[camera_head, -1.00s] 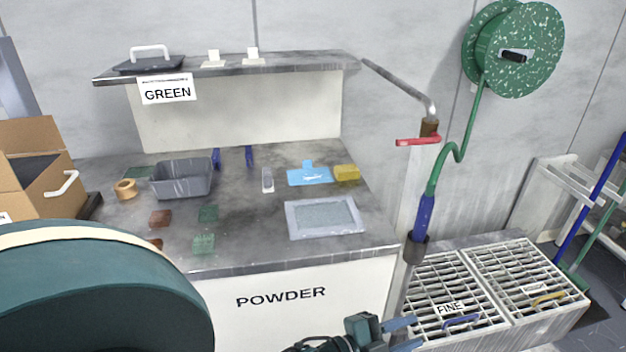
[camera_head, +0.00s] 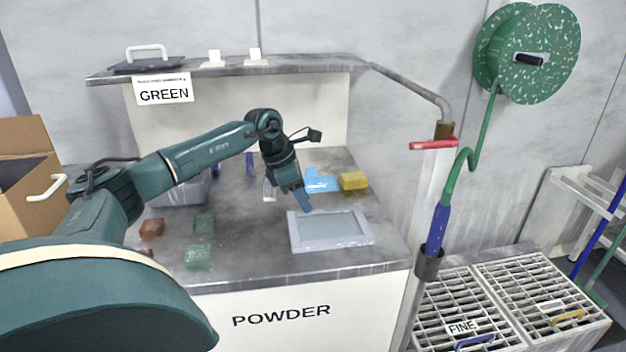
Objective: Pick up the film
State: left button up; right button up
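My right gripper is not in view.
A yellow block (camera_head: 353,181) lies right of the blue piece. Red-brown (camera_head: 152,228) and green blocks (camera_head: 199,256) lie at the left. My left arm partly hides a grey bin (camera_head: 184,192). A pipe with a red lever (camera_head: 433,144) stands at the right.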

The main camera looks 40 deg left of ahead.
aim_at(314, 183)
jog(key=i+j, duration=0.3)
jog(key=j, duration=0.15)
jog(key=i+j, duration=0.35)
jog(key=j, duration=0.05)
